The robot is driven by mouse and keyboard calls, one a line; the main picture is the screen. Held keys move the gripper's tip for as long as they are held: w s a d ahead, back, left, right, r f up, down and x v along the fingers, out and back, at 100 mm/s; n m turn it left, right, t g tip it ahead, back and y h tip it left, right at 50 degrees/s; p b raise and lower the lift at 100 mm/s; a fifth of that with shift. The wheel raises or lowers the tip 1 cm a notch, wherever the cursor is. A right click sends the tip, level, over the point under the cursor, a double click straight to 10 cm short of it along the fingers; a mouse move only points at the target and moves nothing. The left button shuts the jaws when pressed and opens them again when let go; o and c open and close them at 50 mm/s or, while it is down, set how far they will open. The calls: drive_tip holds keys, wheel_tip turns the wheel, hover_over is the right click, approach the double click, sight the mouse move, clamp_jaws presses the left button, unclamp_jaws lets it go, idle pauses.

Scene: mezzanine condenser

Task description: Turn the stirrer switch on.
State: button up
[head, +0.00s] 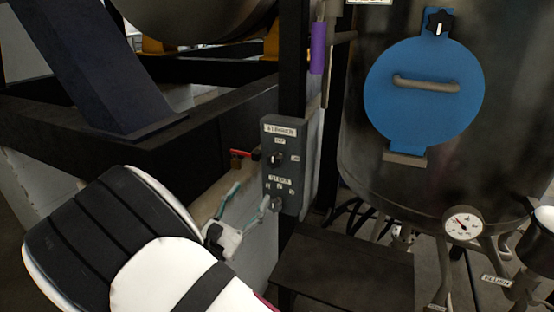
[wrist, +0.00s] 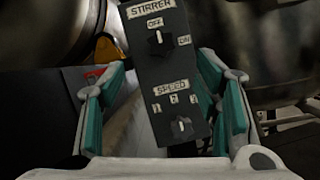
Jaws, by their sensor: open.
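The stirrer switch (head: 276,158) is a small black knob on a dark grey control box (head: 269,187). The wrist view shows the switch (wrist: 158,42) close up, below its STIRRER label. Its white mark points up toward OFF; the ON label (wrist: 184,40) is to its right. My gripper (head: 249,196) is open and empty, in front of the box and lower left of the switch. In the wrist view, its teal-padded fingers (wrist: 162,64) spread on either side of the box. The fingertips appear apart from the switch.
A SPEED knob (wrist: 181,126) marked 1, 2, 3 sits below the switch on the same box. A red-handled valve (head: 243,154) is left of the box. A black post (head: 292,70) rises behind it. A large tank with a blue round hatch (head: 424,110) stands at right.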

sight(273, 161)
drive_tip(key=p+x, duration=0.1)
drive_tip(key=x, duration=1.2)
drive_tip(key=shift+c, duration=0.2)
drive_tip(key=c, duration=1.1)
